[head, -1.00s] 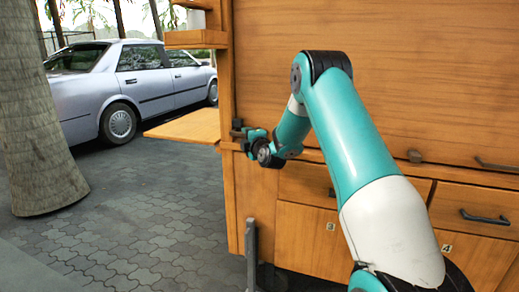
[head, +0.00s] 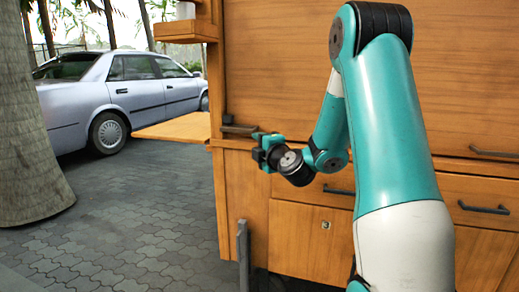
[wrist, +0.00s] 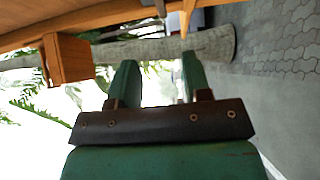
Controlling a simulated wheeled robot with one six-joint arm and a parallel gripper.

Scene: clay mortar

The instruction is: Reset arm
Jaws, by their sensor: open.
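My arm is bent in front of a wooden cabinet (head: 290,65) in the head view. My gripper (head: 258,148) is at the left end of the arm, near the cabinet's left edge and just right of the fold-out board (head: 178,128). In the wrist view my gripper (wrist: 158,75) shows two green fingers spread apart with nothing between them. Whether the fingertips touch the cabinet in the head view I cannot tell.
A small wooden shelf (head: 186,31) with a white object (head: 185,10) sits upper left. Drawers with dark handles (head: 484,208) are at right. A tree trunk (head: 25,130) and a silver car (head: 120,95) stand left. Paved ground (head: 130,210) between is clear.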

